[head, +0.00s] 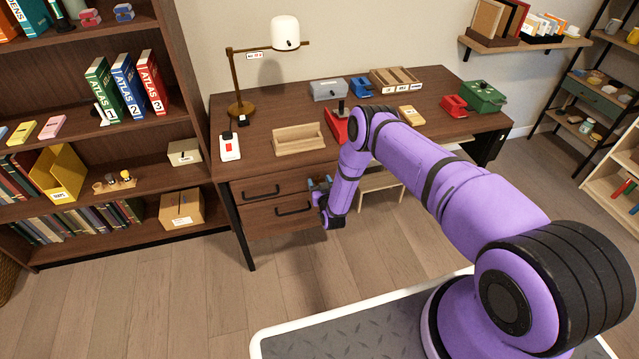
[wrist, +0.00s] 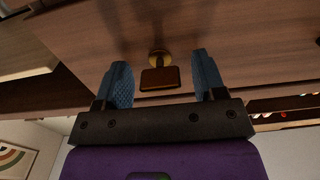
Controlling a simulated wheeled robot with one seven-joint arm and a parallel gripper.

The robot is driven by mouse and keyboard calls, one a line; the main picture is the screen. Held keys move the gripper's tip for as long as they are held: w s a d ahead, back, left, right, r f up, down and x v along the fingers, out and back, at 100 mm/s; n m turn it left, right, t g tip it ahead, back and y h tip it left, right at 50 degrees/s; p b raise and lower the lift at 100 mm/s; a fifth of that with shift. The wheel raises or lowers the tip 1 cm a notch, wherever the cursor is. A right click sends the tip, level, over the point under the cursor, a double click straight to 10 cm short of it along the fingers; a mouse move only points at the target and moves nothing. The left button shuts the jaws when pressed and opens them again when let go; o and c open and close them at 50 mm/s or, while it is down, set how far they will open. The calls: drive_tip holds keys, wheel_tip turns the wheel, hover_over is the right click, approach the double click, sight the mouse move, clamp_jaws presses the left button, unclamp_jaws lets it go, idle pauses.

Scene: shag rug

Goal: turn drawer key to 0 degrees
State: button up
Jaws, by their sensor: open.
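The drawer key shows in the wrist view as a brass lock collar (wrist: 160,56) with a dark, brown, blocky key head (wrist: 160,78) in front of it. It sits on a brown wooden drawer front (wrist: 80,40). My gripper (wrist: 160,60) is open, with one blue textured finger on each side of the key and a visible gap on both sides. In the head view my gripper (head: 320,183) is at the right end of the desk's drawers, and the key is hidden there. The upper drawer (head: 262,189) and the lower drawer (head: 280,213) look shut.
The wooden desk (head: 265,112) holds a lamp (head: 285,34), a wooden tray (head: 300,142), a red-switch box (head: 230,146) and a green box (head: 483,97). A bookshelf (head: 190,90) stands to the left. The floor (head: 190,290) in front of the desk at left is clear.

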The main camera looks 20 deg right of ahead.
drive_tip(key=c, duration=0.9)
drive_tip(key=shift+n, duration=0.3)
drive_tip(key=n, duration=0.3)
drive_tip(key=shift+a+n, duration=0.15)
drive_tip(key=shift+n, duration=0.15)
drive_tip(key=n, duration=0.9)
drive_tip(key=shift+n, duration=0.4)
drive_tip(key=shift+f+n, duration=0.1)
drive_tip(key=shift+n, duration=1.8)
